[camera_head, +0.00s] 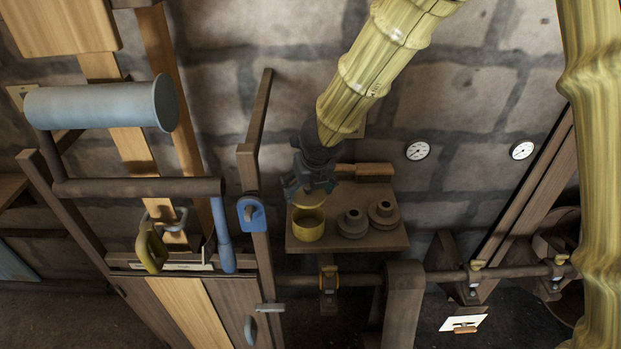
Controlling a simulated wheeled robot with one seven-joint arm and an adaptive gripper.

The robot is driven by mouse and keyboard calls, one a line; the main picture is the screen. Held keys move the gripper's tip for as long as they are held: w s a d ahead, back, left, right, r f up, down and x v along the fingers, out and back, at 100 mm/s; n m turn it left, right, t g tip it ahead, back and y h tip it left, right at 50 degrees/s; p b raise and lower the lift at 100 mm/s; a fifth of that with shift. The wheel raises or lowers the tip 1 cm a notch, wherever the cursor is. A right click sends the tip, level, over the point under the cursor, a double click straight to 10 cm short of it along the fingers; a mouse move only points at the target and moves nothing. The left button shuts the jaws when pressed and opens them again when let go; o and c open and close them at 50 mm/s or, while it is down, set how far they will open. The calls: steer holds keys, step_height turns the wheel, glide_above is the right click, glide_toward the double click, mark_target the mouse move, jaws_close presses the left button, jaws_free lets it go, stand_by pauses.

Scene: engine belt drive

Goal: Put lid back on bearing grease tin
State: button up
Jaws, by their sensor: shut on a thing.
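The yellow bearing grease tin (309,231) stands open on the left part of a small wooden shelf. My gripper (309,187) comes down from above and is shut on a yellow round lid (308,201). The lid appears just above the tin and slightly behind its mouth in the picture. I cannot tell how large the gap between lid and tin is. The gripper fingers partly hide the lid's upper edge.
Two dark stepped round parts (352,223) and (383,213) stand right of the tin on the shelf (395,241). A wooden-handled tool (368,169) lies behind. A wooden post with a blue fitting (251,213) rises close on the left. A belt shaft runs below.

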steer(key=shift+f+b, duration=1.65)
steer(key=shift+f, duration=0.55)
steer(key=shift+f+b, duration=1)
steer(key=shift+b, duration=0.1)
steer(key=shift+f+b, duration=0.2)
steer(key=shift+b, duration=0.3)
stand_by(0.4)
steer(key=o, duration=0.8)
steer(key=shift+r, duration=0.2)
